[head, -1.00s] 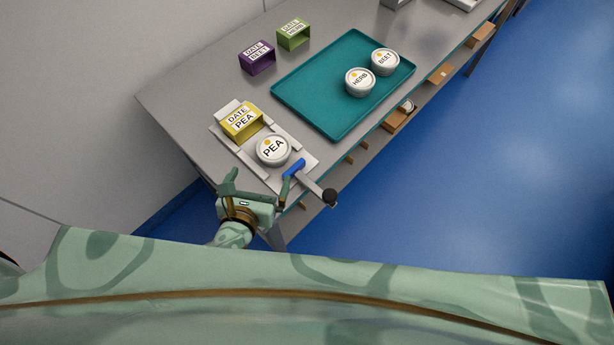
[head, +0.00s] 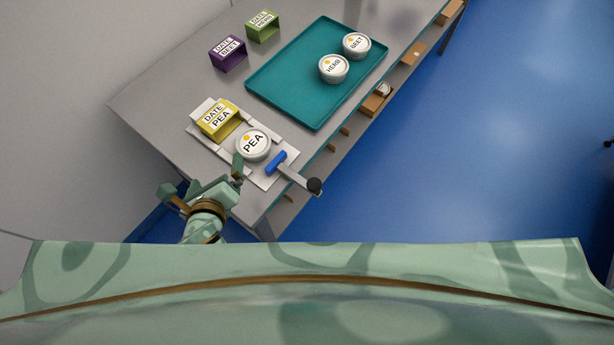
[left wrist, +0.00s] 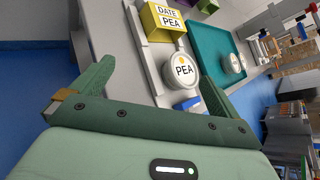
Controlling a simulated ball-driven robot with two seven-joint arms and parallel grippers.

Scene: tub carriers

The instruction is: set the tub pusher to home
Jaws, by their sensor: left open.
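The tub pusher has a blue head (head: 277,163) and a grey rod ending in a black knob (head: 314,186) that sticks out past the table's front edge. The blue head sits right by the white PEA tub (head: 253,144); whether they touch is not clear. The tub stands on the pale carrier (head: 205,108) before the yellow DATE PEA sleeve (head: 217,121). My left gripper (head: 203,179) is open and empty at the carrier's near left, apart from the pusher. The left wrist view shows the blue head (left wrist: 188,104) beyond the right finger. My right gripper is not in view.
A teal tray (head: 290,85) holds the HERB tub (head: 334,69) and BEET tub (head: 357,46). Purple (head: 229,54) and green (head: 262,27) sleeves stand behind it. Brown boxes (head: 375,103) sit below the front edge.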

